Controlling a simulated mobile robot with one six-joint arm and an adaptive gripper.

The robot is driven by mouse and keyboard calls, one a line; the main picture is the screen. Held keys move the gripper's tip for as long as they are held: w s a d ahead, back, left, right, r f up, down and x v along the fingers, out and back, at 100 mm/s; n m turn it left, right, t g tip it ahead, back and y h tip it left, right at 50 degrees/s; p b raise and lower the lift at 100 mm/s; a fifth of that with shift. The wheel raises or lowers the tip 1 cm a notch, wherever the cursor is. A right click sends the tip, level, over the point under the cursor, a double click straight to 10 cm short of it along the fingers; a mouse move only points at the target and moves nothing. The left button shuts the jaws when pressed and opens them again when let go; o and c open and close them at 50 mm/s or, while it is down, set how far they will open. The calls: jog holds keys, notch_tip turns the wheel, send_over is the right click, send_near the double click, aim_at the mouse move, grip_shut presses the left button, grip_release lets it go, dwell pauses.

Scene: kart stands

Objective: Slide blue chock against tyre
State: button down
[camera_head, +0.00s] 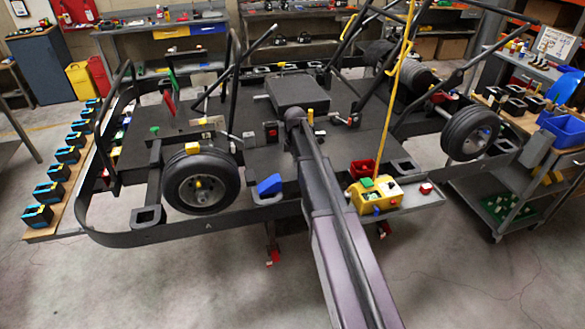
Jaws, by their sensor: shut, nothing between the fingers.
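The blue chock (269,186) is a small wedge on the flat grey edge of the kart frame, right of the front-left tyre (201,180). A gap of bare deck shows between the chock and the tyre, so they are apart. The tyre is black with a grey rim and a yellow piece at its hub. My arm reaches from the bottom of the picture up to the middle of the kart, passing right of the chock. I cannot make out my gripper; the far end of my arm hides it or blends with the dark parts there.
A yellow box (376,196) with a yellow cable stands right of my arm, beside a red bin (363,169). Another tyre (470,133) is at the right. A grey trolley (500,180) stands right of the kart. A wooden board (46,234) with several blue-black items is at the left.

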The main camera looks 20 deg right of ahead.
aim_at(273, 184)
jog(key=shift+w+a+f+b, duration=0.1)
jog(key=shift+a+f+b, duration=0.6)
jog(key=shift+f+b, duration=0.9)
jog(key=shift+a+f+b, duration=0.65)
jog(key=shift+f+b, duration=0.8)
jog(key=shift+f, duration=0.1)
jog(key=shift+w+a+f+b, duration=0.1)
jog(key=shift+a+f+b, duration=0.6)
jog(key=shift+f+b, duration=0.9)
jog(key=shift+d, duration=0.1)
